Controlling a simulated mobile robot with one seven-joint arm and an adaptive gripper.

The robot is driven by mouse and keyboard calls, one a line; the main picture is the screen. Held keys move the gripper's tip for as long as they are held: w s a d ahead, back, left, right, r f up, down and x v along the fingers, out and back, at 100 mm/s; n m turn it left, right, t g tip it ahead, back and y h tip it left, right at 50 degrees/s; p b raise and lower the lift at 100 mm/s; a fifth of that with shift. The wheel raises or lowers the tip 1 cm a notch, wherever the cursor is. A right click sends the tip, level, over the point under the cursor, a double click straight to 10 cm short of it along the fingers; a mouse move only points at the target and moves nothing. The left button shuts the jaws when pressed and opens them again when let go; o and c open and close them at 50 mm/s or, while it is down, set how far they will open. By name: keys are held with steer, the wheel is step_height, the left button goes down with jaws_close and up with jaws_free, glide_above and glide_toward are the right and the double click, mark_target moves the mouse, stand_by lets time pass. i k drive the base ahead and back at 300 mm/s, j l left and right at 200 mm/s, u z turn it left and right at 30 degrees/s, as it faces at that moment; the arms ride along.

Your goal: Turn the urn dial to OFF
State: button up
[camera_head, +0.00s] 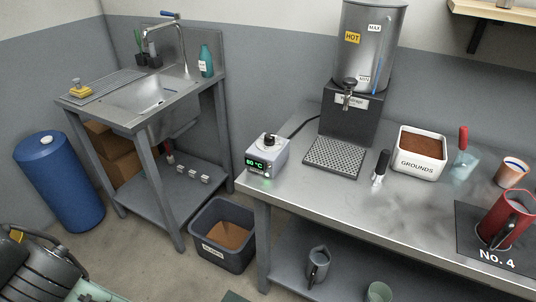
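A small grey-white control box (280,161) stands at the left end of the steel table. A black dial (269,142) sits on its top. Its front has a lit green display (258,165), which seems to read 60 or 80 °C. The dial's marks are too small to read, so I cannot tell its setting. A dark cable runs from the box towards the steel urn (370,40), which stands on a black base (345,125) and has a HOT label. I cannot make out my gripper in this view.
A drip tray (334,157), a black-handled tool (379,168), a GROUNDS bin (420,160) and a red jug (505,218) are on the steel table (310,200). A sink stand (140,100) is at left. Free tabletop lies before the drip tray.

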mark_target(269, 138)
steer(key=i+j+u, duration=0.1)
steer(key=i+j, duration=0.15)
steer(key=i, duration=0.15)
steer(key=i+j+u, duration=0.15)
steer(key=i, duration=0.3)
